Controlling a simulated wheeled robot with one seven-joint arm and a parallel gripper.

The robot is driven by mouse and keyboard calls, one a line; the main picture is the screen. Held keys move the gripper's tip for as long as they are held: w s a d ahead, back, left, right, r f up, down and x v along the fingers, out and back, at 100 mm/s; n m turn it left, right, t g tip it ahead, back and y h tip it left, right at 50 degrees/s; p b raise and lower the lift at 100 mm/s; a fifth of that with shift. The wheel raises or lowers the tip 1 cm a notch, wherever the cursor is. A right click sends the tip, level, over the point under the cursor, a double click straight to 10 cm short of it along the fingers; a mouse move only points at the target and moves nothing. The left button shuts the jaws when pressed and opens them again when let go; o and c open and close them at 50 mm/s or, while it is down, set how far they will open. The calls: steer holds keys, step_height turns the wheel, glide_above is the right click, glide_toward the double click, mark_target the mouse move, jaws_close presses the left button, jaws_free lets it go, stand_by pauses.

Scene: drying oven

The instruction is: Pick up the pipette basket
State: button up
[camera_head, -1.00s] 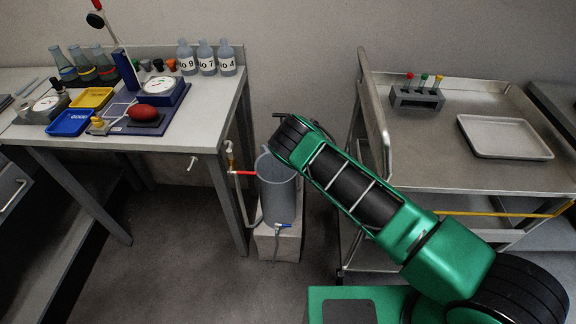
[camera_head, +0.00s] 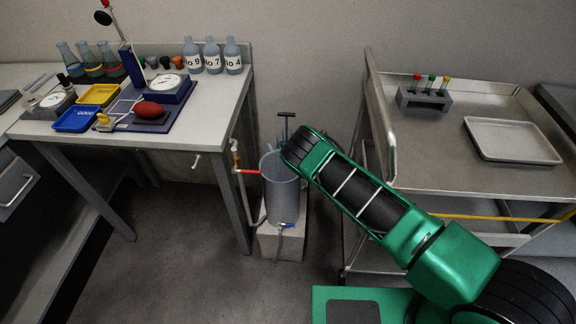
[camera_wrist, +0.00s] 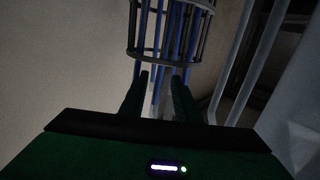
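The pipette basket (camera_wrist: 134,30) shows at the top of the wrist view as a dark wire cage around several blue pipettes. In the head view a dark T-shaped handle (camera_head: 286,116) stands upright above the back of a grey cylinder (camera_head: 281,192); the basket below it is mostly hidden. My gripper (camera_wrist: 158,76) has its two dark green fingers apart, with the basket beyond the fingertips. Nothing is visibly clamped between them. In the head view my arm hides the gripper, so its distance to the handle cannot be told.
The cylinder stands on a pale block (camera_head: 281,243) between a bench (camera_head: 190,137) on the left and a metal cart (camera_head: 450,180) on the right. A red-ended pipe (camera_head: 248,172) and a blue tap (camera_head: 286,225) adjoin it. The floor in front is clear.

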steer(key=shift+x, duration=1.3)
jaws_close()
stand_by(0.4)
